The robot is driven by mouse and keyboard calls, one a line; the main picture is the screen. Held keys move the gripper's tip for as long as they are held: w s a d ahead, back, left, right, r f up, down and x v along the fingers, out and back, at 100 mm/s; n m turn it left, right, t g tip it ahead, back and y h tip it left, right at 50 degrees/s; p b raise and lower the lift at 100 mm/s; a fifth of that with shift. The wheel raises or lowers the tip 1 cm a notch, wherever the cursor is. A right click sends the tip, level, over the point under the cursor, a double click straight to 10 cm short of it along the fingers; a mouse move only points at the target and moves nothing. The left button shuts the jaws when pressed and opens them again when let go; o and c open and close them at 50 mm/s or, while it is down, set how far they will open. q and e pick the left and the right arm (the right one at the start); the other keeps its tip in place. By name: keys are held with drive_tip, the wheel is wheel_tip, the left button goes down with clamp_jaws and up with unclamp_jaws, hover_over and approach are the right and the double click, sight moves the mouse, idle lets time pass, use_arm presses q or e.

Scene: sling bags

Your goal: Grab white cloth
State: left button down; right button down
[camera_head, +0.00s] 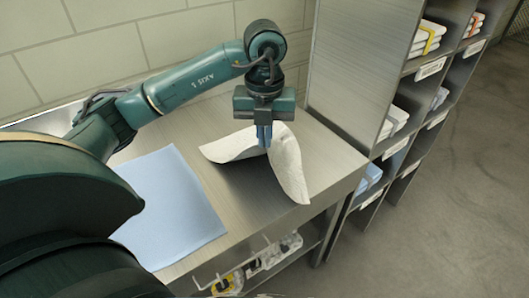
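The white cloth (290,170) is at the right part of the metal table, bunched up with one flap spreading to the left and another hanging to the right. My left gripper (264,138) points down over the cloth's middle. Its blue fingers are close together and look shut on the cloth, which rises on both sides of them. The exact pinch point is partly hidden by the cloth. My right gripper is not in view.
A light blue cloth (170,208) lies flat on the metal table (222,198) to the left. A metal shelf unit (345,75) with folded cloths stands close on the right. A lower shelf holds small items (268,258). A tiled wall is behind.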

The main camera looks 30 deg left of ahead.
use_arm(q)
wheel_tip(320, 180, up, 28)
idle(1.0)
